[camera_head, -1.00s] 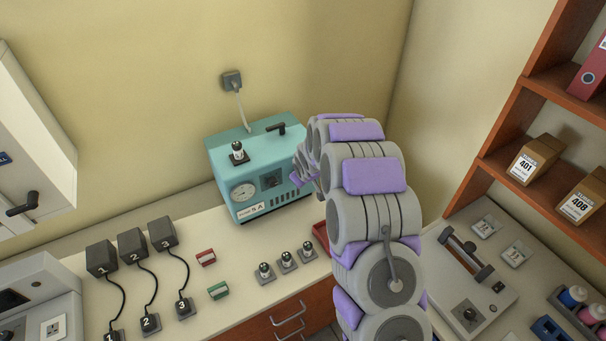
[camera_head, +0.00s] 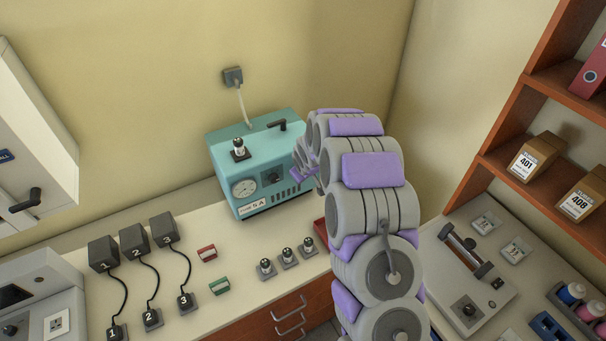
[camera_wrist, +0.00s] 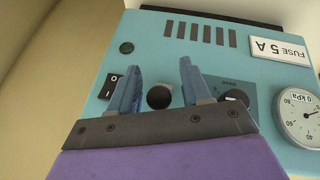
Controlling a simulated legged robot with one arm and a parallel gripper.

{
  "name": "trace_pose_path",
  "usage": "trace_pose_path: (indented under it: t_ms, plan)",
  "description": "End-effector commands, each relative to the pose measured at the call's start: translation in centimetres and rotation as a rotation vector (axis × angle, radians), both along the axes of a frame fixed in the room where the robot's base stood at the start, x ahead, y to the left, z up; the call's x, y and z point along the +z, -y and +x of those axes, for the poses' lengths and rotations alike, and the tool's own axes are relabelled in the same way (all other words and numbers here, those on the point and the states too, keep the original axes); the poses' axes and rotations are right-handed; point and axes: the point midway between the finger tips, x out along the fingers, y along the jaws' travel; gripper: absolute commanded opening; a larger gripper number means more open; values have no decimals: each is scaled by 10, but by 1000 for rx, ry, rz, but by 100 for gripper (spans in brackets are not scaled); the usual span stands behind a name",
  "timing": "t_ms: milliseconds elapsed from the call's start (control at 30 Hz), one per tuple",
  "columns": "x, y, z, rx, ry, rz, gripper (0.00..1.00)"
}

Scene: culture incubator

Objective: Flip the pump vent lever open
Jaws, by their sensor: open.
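The pump is a teal box (camera_head: 250,160) on the bench against the back wall, with a gauge (camera_head: 244,188) on its front. A black lever-like part (camera_head: 278,124) stands on its top; I cannot tell if this is the vent lever. In the wrist view the pump front (camera_wrist: 215,65) appears upside down. My gripper (camera_wrist: 160,72) is open and empty in front of it, its two blue fingers apart. A round black knob (camera_wrist: 159,96) shows between the fingers, and a dial knob (camera_wrist: 235,97) lies to their right.
A rocker switch (camera_wrist: 112,85) and a green round part (camera_wrist: 126,47) are beside the left finger. A black-and-metal fitting (camera_head: 239,150) stands on the pump top. Several plugs, adapters and small blocks cover the bench before the pump. A shelf (camera_head: 500,155) stands at right.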

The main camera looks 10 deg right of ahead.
Motion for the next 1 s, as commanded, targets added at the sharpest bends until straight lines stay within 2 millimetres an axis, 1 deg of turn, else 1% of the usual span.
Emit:
trace_pose_path:
  t_ms: [133, 267, 1000]
  plan:
    - [2, 0, -1, 0, 0, 0, 48]
    - [12, 0, -6, 0, 1, 0, 48]
    - [110, -2, -63, 0, 2, 0, 48]
